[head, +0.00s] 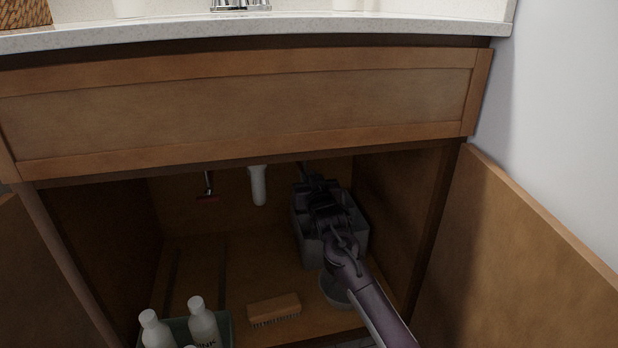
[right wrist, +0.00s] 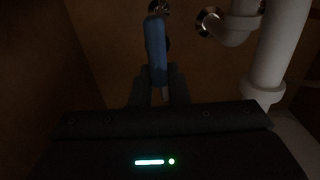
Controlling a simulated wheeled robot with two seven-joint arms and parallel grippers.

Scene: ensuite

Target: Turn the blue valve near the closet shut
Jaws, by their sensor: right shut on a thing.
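The blue valve handle (right wrist: 155,48) shows in the right wrist view as a long blue lever, upright in the picture, below a metal fitting (right wrist: 158,8) on the back wall. My right gripper (right wrist: 160,92) is shut on the lower end of the blue handle. In the head view my right gripper (head: 312,186) reaches deep into the open sink cabinet, at the right of the drain pipe, and hides the blue valve there. My left gripper is in neither view.
A red valve (head: 207,197) and a white drain pipe (head: 258,186) hang left of my right gripper. A brush (head: 274,310) and white bottles (head: 203,322) in a bin are at the front. The cabinet's upper panel (head: 240,108) is above my arm.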

